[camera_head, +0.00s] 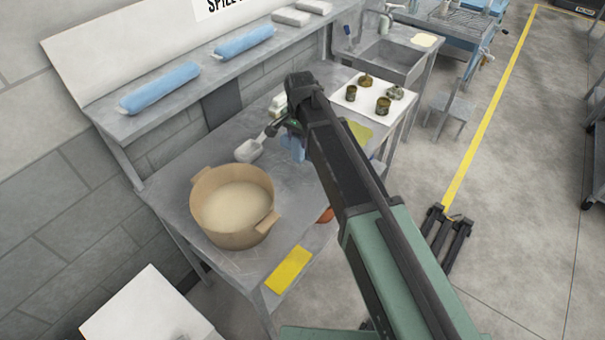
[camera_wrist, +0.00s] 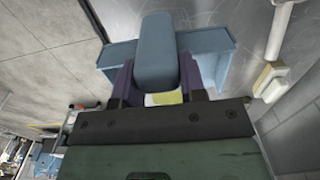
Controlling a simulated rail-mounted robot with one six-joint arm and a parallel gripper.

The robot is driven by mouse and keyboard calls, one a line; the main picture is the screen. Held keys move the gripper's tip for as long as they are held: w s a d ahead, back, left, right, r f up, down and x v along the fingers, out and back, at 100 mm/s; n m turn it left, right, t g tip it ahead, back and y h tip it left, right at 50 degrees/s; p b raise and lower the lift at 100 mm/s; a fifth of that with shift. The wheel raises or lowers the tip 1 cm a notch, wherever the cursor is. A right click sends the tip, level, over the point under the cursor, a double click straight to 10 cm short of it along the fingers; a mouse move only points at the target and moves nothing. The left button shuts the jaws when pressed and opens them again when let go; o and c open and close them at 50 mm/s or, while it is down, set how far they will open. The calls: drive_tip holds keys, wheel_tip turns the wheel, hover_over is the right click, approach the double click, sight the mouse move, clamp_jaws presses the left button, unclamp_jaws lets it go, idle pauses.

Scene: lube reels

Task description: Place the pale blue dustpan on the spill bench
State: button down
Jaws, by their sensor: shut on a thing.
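The pale blue dustpan (camera_wrist: 205,52) is in my gripper (camera_wrist: 158,82), whose purple fingers are shut on either side of its handle. In the head view only a small blue part of the dustpan (camera_head: 293,150) shows beside my arm; the rest is hidden behind the arm. The grey metal spill bench (camera_head: 170,188) stands against the wall, below a sign that reads "SPILL". The dustpan is over the bench top; I cannot tell whether it touches it.
A tan tub (camera_head: 232,205) of pale material stands on the near part of the bench. A white scoop (camera_head: 250,150) lies behind it, and a yellow card (camera_head: 289,269) lies at the front edge. Several small pots stand on a white mat (camera_head: 345,100). A shelf holds blue rolls (camera_head: 160,88).

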wheel_tip(320, 180, down, 11)
drive_tip(key=b, duration=0.8)
drive_tip(key=shift+r, duration=0.2)
drive_tip(key=shift+r+p, duration=0.3)
drive_tip(key=shift+f, duration=0.2)
drive_tip(key=c, duration=0.7)
unclamp_jaws()
drive_tip(key=shift+r, duration=0.1)
wheel_tip(320, 180, up, 12)
drive_tip(key=p, duration=1.2)
drive_tip(key=shift+r, duration=0.25)
drive_tip(key=shift+f, duration=0.15)
drive_tip(key=shift+d, duration=0.1)
